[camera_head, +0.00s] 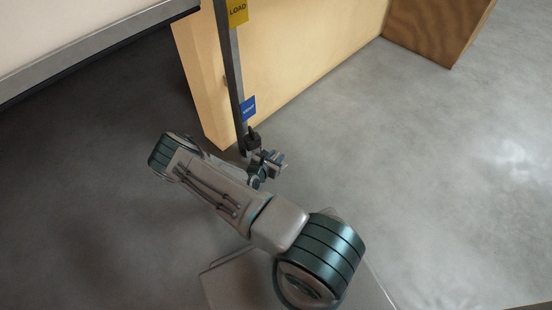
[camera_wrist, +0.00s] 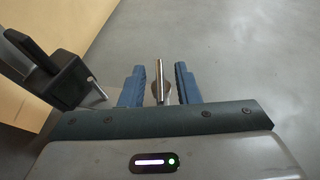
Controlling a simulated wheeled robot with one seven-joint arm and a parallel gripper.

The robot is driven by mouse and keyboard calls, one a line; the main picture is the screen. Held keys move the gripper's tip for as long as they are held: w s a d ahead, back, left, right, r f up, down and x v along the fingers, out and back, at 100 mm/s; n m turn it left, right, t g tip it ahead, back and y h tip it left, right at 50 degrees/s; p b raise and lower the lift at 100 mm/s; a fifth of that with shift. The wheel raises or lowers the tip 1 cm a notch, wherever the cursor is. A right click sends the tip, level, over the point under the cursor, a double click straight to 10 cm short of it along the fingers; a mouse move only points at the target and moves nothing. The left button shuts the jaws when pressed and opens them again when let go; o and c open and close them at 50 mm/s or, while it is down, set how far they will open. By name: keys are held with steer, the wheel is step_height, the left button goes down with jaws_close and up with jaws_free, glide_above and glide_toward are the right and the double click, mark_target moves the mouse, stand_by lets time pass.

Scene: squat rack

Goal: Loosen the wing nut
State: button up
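In the wrist view the two blue fingers of my gripper (camera_wrist: 158,70) stand apart. A narrow, shiny metal piece (camera_wrist: 159,84), which looks like the wing nut seen edge-on, is between them. A gap shows on each side of it, so neither finger appears to touch it. In the head view my gripper (camera_head: 275,163) is at the lower end of the metal upright; the wing nut is too small to make out there.
A black block (camera_wrist: 68,82) with a metal pin sits left of the fingers. The metal upright (camera_head: 232,80) carries a yellow LOAD tag (camera_head: 237,11) and a blue tag (camera_head: 248,108). A pale wooden panel (camera_head: 290,60) stands behind. The grey floor (camera_head: 440,170) to the right is clear.

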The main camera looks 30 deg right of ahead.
steer(key=shift+w+d, duration=0.15)
steer(key=shift+d, duration=0.1)
jaws_close()
steer(key=shift+f, duration=0.1)
steer(key=shift+p, duration=0.3)
steer(key=shift+r+n+t+p, duration=0.25)
steer(key=shift+n+t+p, duration=0.2)
steer(key=shift+p, duration=0.45)
steer(key=shift+a+f+n+t+y+p, duration=0.1)
steer(key=shift+f+n+t+y+p, duration=0.25)
steer(key=shift+y+p, duration=0.2)
